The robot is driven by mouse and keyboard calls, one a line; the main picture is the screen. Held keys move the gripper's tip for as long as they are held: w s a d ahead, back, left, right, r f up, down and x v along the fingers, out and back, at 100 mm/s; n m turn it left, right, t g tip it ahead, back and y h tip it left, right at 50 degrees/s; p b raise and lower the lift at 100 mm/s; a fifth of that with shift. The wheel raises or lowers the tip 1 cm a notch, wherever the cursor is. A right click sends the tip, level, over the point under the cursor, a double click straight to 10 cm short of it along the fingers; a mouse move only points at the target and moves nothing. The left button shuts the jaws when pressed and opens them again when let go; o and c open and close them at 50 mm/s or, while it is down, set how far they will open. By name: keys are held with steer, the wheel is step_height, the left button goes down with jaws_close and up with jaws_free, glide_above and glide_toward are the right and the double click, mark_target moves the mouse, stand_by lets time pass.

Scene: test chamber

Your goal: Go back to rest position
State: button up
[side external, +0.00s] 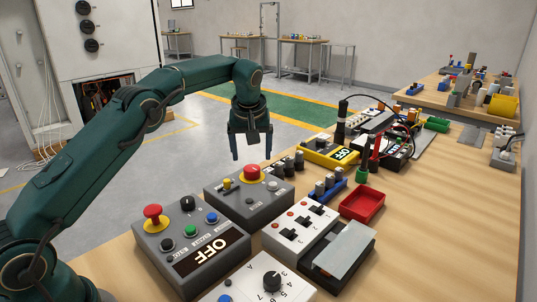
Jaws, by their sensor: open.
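My gripper (252,146) hangs at the end of my green arm with its fingers pointing down. It is open, and I see nothing between its fingers. In the picture it appears above and behind the grey box with a red mushroom button (252,173), near the table's far left edge. It looks apart from everything on the table. No marker of a rest position shows.
A red tray (362,203) and a yellow meter (328,153) stand farther back.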

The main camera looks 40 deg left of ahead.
steer(key=s+d+r+m+t+h, duration=0.1)
steer(key=s+d+r+t, duration=0.15)
steer(key=s+r, duration=0.45)
steer(key=s+d+r+m+t, duration=0.1)
steer(key=s+d+r+m, duration=0.1)
steer(key=s+d+r, duration=0.45)
steer(key=s+d+f+m+h, duration=0.1)
steer(key=s+f+m, duration=0.2)
steer(key=s, duration=0.4)
steer(key=s+d+f+m+g+h, duration=0.1)
steer(key=s+f+m, duration=0.2)
steer(key=s+f, duration=0.3)
steer(key=shift+s+d+f, duration=0.15)
steer(key=shift+s+d, duration=0.2)
steer(key=shift+s, duration=0.9)
